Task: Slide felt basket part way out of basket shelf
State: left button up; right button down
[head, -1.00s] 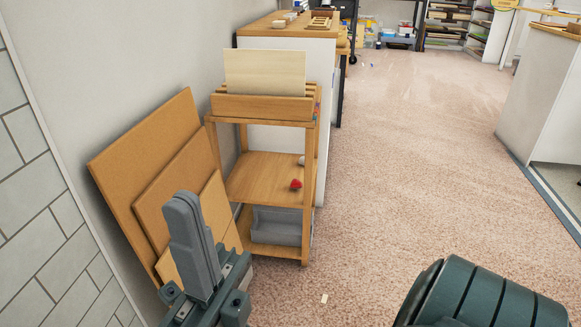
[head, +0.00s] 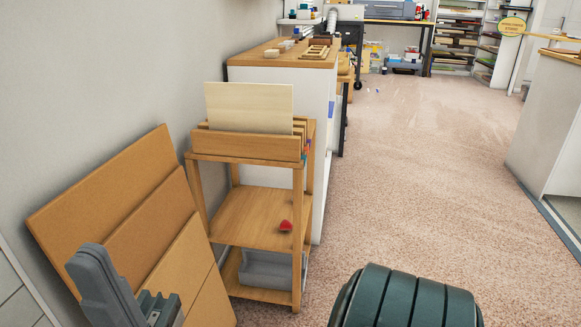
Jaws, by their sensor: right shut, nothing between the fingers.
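The grey felt basket (head: 268,270) sits on the bottom level of the wooden basket shelf (head: 240,148). Its front shows between the shelf's legs; the middle board hides part of it from above. My right gripper (head: 92,258) is at the lower left, in front of the leaning boards and left of the shelf. Its grey fingers are together and hold nothing. It is apart from the basket. My left gripper is out of view.
Brown boards (head: 110,210) lean against the wall left of the shelf. A small red object (head: 285,225) lies on the middle level. A pale sheet (head: 250,107) stands in the top rack. A white cabinet (head: 275,75) stands behind. Open floor (head: 420,180) lies to the right.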

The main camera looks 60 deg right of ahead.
aim_at(271, 270)
jog(key=l+u, duration=0.15)
jog(key=l, duration=0.4)
jog(key=k+l+u, duration=0.1)
jog(key=l, duration=0.4)
jog(key=k+l+u, duration=0.15)
jog(key=l, duration=0.4)
jog(key=k+l, duration=0.1)
jog(key=l, duration=0.3)
jog(key=k+l, duration=0.1)
jog(key=l, duration=0.35)
jog(key=k+l, duration=0.1)
jog(key=l, duration=0.3)
jog(key=k+l, duration=0.1)
jog(key=l, duration=0.3)
jog(key=k+l, duration=0.1)
jog(key=l, duration=0.35)
jog(key=k+l+u, duration=0.1)
jog(key=l, duration=0.3)
jog(key=k+l, duration=0.1)
jog(key=l, duration=0.3)
jog(key=i+j, duration=0.1)
jog(key=j, duration=0.25)
jog(key=i+j, duration=0.1)
jog(key=j, duration=0.2)
